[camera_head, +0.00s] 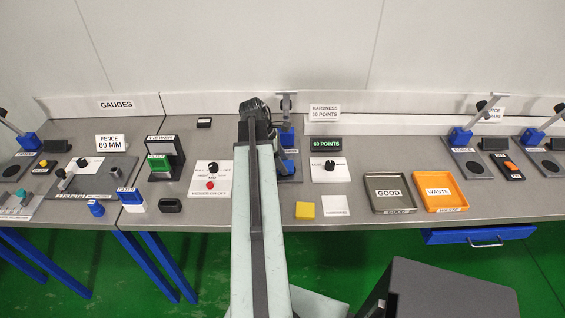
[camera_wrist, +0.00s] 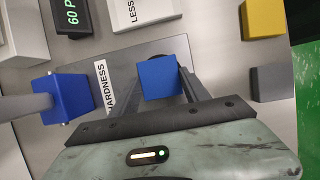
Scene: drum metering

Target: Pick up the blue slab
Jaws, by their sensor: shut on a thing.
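The blue slab (camera_wrist: 160,78) is a small blue block in the middle of the wrist view. My gripper (camera_wrist: 168,82) is shut on it, with one dark finger at each side. The slab is over the grey plate of the hardness station; I cannot tell whether it touches the plate. In the head view my arm hides the gripper, and a bit of blue shows just right of the arm on that station.
The hardness tester's blue block (camera_wrist: 68,95) stands close at left in the wrist view. A yellow block (camera_wrist: 263,18) and a grey block (camera_wrist: 272,82) lie at right. GOOD (camera_head: 390,209) and WASTE (camera_head: 440,209) trays sit to the right on the bench.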

